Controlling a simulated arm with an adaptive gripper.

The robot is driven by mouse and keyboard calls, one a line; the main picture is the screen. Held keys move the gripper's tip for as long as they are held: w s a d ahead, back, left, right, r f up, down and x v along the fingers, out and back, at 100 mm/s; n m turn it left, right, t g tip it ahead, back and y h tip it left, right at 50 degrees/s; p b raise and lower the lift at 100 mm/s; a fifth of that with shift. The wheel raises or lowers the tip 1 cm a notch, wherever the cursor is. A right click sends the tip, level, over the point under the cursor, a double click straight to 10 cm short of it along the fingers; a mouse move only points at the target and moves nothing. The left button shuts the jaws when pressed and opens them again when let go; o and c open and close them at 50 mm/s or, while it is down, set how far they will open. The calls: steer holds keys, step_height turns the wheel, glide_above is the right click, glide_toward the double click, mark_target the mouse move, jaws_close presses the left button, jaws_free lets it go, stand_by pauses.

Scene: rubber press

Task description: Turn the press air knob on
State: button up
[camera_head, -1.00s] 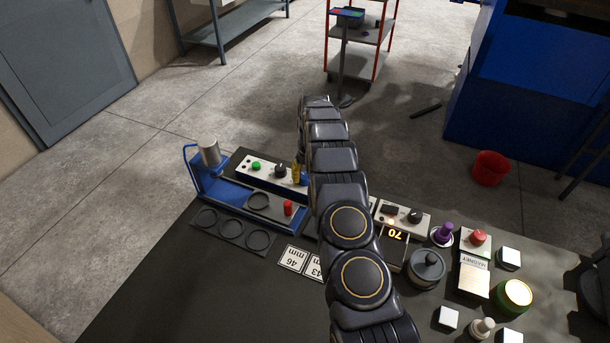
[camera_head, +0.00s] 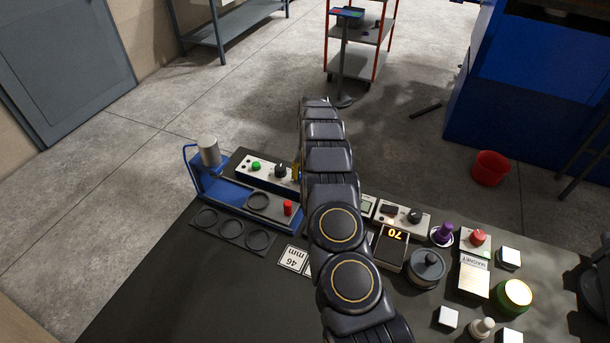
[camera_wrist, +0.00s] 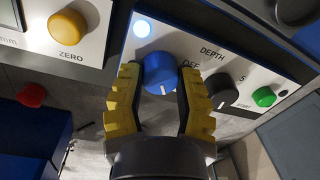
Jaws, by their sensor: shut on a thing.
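The blue air knob (camera_wrist: 160,74) shows in the wrist view on a white panel. Its white mark points toward the bottom of the picture. The printed word OFF is just right of it, partly covered by a finger. My gripper (camera_wrist: 160,72) has yellow ribbed fingers on both sides of the knob and is shut on it. A pale blue-white lamp (camera_wrist: 142,28) glows on the panel just above the knob. In the head view my arm hides the knob and most of my gripper; only a yellow edge (camera_head: 295,170) of it shows.
A dark depth knob (camera_wrist: 221,90) and a green button (camera_wrist: 264,97) sit right of my gripper in the wrist view. A yellow ZERO button (camera_wrist: 67,27) is at left. In the head view, a blue press (camera_head: 205,170) stands at the table's left end.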

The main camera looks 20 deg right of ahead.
steer(key=shift+d, duration=0.1)
steer(key=o, duration=1.1)
steer(key=shift+o, duration=0.2)
step_height(320, 180, up, 12)
steer(key=shift+s+d, duration=0.2)
steer(key=shift+d, duration=0.05)
